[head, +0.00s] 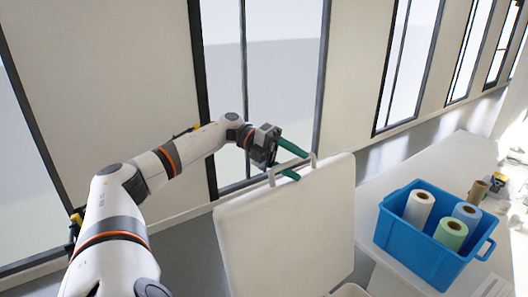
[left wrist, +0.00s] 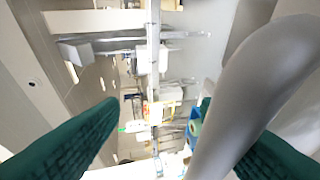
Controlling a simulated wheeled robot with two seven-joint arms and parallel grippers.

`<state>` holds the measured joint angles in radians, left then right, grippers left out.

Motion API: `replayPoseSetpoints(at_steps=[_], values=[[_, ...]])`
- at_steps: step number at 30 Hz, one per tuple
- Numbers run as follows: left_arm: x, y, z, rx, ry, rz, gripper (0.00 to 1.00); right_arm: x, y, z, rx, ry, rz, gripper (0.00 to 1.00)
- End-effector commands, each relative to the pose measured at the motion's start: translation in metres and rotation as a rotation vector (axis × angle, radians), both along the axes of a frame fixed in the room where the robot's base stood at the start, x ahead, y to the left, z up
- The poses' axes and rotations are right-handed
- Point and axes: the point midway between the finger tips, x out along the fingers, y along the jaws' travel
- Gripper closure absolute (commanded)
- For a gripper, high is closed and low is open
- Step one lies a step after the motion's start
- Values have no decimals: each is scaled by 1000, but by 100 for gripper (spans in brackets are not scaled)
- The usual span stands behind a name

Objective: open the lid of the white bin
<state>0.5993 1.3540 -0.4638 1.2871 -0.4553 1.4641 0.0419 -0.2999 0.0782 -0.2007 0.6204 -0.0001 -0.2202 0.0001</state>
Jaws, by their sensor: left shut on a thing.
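The white bin's lid (head: 285,232) is raised and stands steeply tilted, its broad flat face toward the head camera. A handle (head: 314,160) sticks up from the lid's top edge. My left gripper (head: 302,166) has its green fingers on either side of this handle and is shut on it. In the left wrist view the handle (left wrist: 232,95) is a thick grey bar between the green fingers (left wrist: 170,130), closer to the right one. Only a small pale piece that may be the bin's rim shows below the lid; the rest is hidden. My right gripper is not in view.
A white table (head: 375,205) stands to the right of the lid. On it is a blue crate (head: 420,245) holding several rolls. A brown roll (head: 477,192) stands behind the crate. Tall windows and a wall are behind my left arm.

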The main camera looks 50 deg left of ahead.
Motion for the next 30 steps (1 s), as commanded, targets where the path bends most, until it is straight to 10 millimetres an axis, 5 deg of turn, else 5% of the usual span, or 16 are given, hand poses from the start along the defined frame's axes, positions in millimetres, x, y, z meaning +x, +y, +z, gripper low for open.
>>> replayPoseSetpoints(at_steps=[1, 30], values=[[-1, 6, 14, -9, -26, 9, 60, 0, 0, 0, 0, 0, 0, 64], [-22, 71, 13, -9, -24, 8, 64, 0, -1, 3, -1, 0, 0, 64]])
